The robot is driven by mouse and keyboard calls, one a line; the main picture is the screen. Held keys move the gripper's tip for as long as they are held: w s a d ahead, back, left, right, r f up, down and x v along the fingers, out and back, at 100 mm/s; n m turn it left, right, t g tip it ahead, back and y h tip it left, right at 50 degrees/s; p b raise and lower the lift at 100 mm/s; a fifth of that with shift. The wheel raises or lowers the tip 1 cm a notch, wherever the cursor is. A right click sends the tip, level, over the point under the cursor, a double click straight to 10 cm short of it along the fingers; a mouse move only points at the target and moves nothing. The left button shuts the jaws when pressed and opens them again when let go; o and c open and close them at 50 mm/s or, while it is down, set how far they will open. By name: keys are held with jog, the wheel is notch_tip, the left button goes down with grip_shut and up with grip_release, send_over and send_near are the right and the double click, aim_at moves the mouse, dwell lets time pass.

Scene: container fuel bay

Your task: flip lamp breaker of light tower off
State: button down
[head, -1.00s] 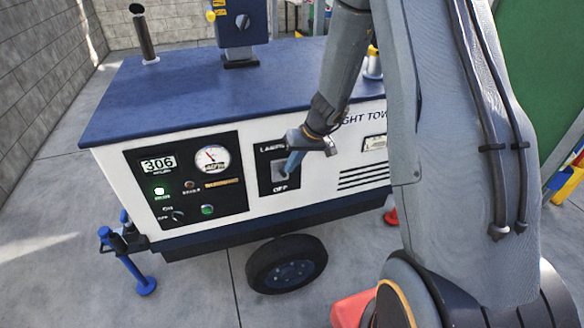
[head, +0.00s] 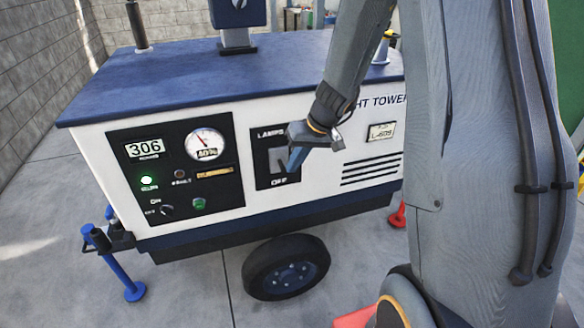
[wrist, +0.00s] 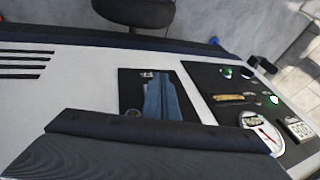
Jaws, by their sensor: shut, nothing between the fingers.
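The light tower (head: 215,77) is a white cabinet with a blue top. Its lamp breaker is a grey rocker (head: 274,160) on a black plate (head: 264,143), marked LAMPS above and OFF below. My gripper (head: 293,166) is shut and empty, its blue fingertips in front of the breaker's lower right part, close above the OFF mark. I cannot tell whether they touch it. In the wrist view the fingers (wrist: 168,98) lie over the black plate (wrist: 130,92) and hide most of the rocker, so its position is unclear.
Left of the breaker is a control panel (head: 225,178) with a 306 display (head: 148,148), a gauge (head: 205,144) and a lit green lamp (head: 147,180). A wheel (head: 286,267) and a blue stabiliser leg (head: 122,275) stand below. An orange-red object (head: 355,318) lies low near my arm.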

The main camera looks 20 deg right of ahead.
jog(key=shift+f, duration=0.15)
jog(key=shift+w+r+p, duration=0.35)
jog(key=shift+w, duration=0.3)
